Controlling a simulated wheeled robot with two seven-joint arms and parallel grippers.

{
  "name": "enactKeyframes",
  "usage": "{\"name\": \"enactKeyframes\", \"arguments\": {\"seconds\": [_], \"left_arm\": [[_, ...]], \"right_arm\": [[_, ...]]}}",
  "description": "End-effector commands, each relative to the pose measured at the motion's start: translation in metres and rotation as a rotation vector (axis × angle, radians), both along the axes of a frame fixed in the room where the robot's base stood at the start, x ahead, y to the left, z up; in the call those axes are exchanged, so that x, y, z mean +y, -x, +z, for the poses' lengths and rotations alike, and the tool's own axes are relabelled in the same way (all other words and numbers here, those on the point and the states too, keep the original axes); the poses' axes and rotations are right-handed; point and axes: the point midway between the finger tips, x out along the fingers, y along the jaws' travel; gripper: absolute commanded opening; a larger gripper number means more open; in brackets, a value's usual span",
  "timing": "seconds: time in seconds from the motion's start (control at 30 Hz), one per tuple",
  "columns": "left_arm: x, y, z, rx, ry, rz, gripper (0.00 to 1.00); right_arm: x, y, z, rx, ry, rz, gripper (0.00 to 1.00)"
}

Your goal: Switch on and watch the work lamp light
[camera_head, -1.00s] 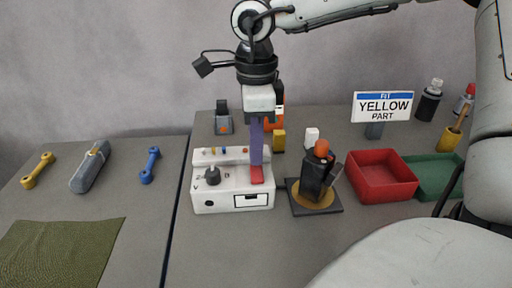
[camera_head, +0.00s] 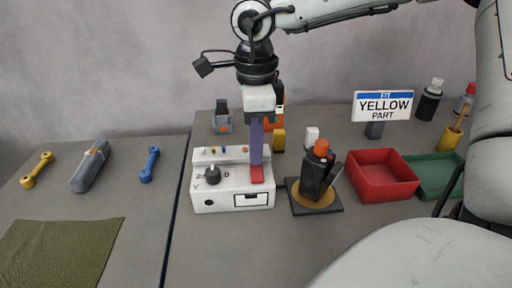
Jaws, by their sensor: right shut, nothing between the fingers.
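A white control box (camera_head: 230,200) stands on the table, with a black knob (camera_head: 213,175) and a red switch-like part (camera_head: 263,175) at the right of its top. My right gripper (camera_head: 257,163) is shut and points down from above. Its fingertips are at the red part and seem to touch it; they hide some of it. To the right, a black device with an orange-red top (camera_head: 321,148) stands on a dark square plate (camera_head: 333,207). I cannot tell whether this is the work lamp, and I see no clear glow. My left gripper is out of view.
Yellow (camera_head: 37,170) and blue (camera_head: 149,164) links and a green mat (camera_head: 60,250) lie at the left. The front middle is clear.

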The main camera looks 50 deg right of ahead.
Motion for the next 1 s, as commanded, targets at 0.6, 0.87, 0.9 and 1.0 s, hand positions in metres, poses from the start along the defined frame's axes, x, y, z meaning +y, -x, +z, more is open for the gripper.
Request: {"name": "enactKeyframes", "arguments": {"seconds": [0.6,0.87,0.9,1.0], "left_arm": [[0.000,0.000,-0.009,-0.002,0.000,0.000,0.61],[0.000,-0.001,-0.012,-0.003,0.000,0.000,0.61],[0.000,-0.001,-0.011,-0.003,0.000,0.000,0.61],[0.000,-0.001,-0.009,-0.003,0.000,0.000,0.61]], "right_arm": [[0.000,0.000,-0.010,0.000,0.000,0.000,0.00],[0.000,0.000,-0.013,0.001,0.000,0.000,0.00],[0.000,0.000,-0.013,0.001,0.000,0.000,0.00],[0.000,0.000,-0.010,0.001,0.000,0.000,0.00]]}}
